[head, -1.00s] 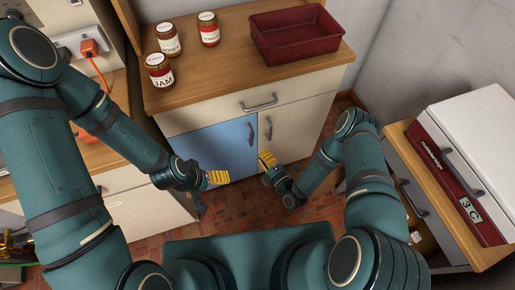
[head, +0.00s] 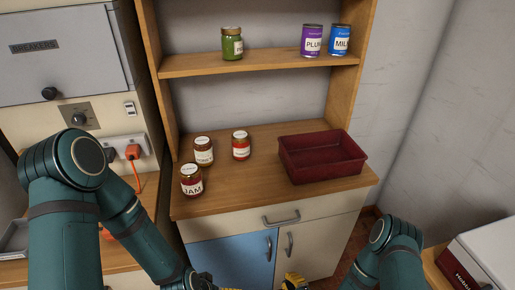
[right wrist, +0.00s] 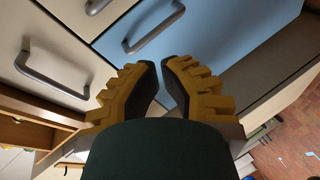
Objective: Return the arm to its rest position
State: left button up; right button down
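My right gripper (head: 293,284) shows at the bottom edge of the head view, partly cut off, in front of the cabinet doors. In the right wrist view its two yellow fingers (right wrist: 160,80) stand apart with a narrow gap and nothing between them. Beyond them are a blue door (right wrist: 205,35) and pale fronts with grey handles. My left arm comes down at the left of the head view.
The counter (head: 235,195) holds a jam jar (head: 191,181), two other jars and a dark red tub (head: 320,158). A shelf (head: 270,60) above carries a green jar and two cans. A white-topped appliance (head: 490,245) stands at right. An orange plug (head: 132,152) is on the left wall.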

jog(key=s+a+r+m+g+h, duration=0.1)
jog(key=s+r+m+g+h, duration=0.1)
jog(key=s+r+m+g, duration=0.9)
jog(key=s+r+m, duration=0.1)
jog(key=m, duration=0.8)
jog(key=shift+r+h, duration=0.35)
jog(key=shift+h, duration=0.05)
